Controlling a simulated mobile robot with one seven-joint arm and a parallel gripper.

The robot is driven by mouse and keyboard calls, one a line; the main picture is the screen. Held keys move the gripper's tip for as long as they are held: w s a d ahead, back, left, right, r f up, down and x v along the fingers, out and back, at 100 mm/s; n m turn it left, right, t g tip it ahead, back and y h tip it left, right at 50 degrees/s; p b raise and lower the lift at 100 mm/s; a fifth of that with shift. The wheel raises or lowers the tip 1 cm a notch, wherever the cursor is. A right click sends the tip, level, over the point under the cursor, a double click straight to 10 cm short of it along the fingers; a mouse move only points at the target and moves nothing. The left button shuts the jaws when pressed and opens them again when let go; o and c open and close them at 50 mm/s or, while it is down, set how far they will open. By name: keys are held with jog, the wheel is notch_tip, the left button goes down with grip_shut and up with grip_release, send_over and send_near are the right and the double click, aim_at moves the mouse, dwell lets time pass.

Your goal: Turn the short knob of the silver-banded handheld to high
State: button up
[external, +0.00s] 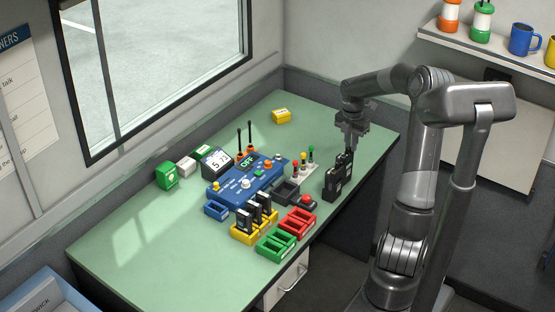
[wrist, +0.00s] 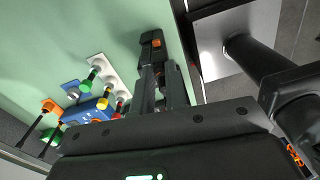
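My gripper (external: 352,143) points down at the right end of the green desk, just above dark handhelds (external: 338,178) standing in a black holder. More black handhelds (external: 262,207) stand in a yellow tray nearer the middle. I cannot make out a silver band or a short knob on any of them. In the wrist view, dark parts run up the middle to a black piece with an orange patch (wrist: 152,42). I cannot separate my fingertips from the handhelds there, nor tell whether they touch.
A blue console (external: 235,190) with a display reading OFF stands mid-desk. A colored-lamp block (external: 306,165), a red button (external: 306,202), a red tray (external: 297,222) and a green tray (external: 276,243) lie near. The desk's left front is clear.

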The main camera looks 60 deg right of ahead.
grip_shut()
jog(key=shift+m, duration=1.6)
jog(key=o, duration=0.6)
grip_release()
jog(key=shift+r, duration=0.1)
jog(key=r, duration=1)
jog(key=shift+w+d+r, duration=0.1)
jog(key=shift+w+r, duration=0.1)
jog(key=shift+r, duration=0.1)
